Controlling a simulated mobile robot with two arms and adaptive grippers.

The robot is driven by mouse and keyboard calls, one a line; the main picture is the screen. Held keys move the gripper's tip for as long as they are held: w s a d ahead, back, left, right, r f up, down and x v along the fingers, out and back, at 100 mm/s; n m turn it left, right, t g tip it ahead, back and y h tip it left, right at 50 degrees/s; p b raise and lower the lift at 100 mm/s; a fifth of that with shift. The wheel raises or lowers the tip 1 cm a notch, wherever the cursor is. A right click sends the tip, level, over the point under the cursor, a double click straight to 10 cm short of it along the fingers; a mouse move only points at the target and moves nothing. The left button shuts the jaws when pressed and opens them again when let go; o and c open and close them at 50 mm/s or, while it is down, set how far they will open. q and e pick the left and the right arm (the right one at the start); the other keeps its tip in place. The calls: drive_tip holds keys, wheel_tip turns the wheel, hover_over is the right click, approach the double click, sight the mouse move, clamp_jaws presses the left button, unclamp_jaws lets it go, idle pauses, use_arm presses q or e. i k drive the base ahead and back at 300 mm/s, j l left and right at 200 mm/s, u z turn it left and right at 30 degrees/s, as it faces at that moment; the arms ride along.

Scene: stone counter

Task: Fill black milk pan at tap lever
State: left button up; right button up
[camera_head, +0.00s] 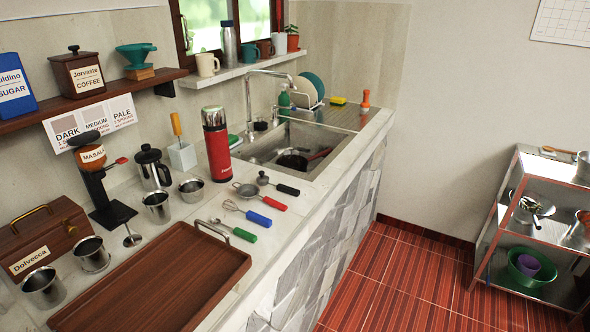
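A dark round pan (292,161) lies in the steel sink (248,152), under the tap's side of the counter. It looks like the black milk pan, but it is small and partly shaded, so I cannot tell whether it holds water. A dark red handle-like piece (320,154) lies beside it; I cannot tell whether it belongs to the pan. The steel tap (270,74) arches over the sink from the back. A small dark-topped fitting (261,125) stands near its base; I cannot tell if it is the lever. Neither of my grippers is in view.
A red flask (216,145) stands at the sink's near left. A brown tray (160,285), steel cups, a coffee grinder (92,160) and several utensils crowd the near counter. A metal shelf cart (515,225) stands at right. Open red-tiled floor (400,285) lies between.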

sight(274, 106)
drive_tip(key=i+l, duration=0.65)
drive_tip(key=i, duration=0.05)
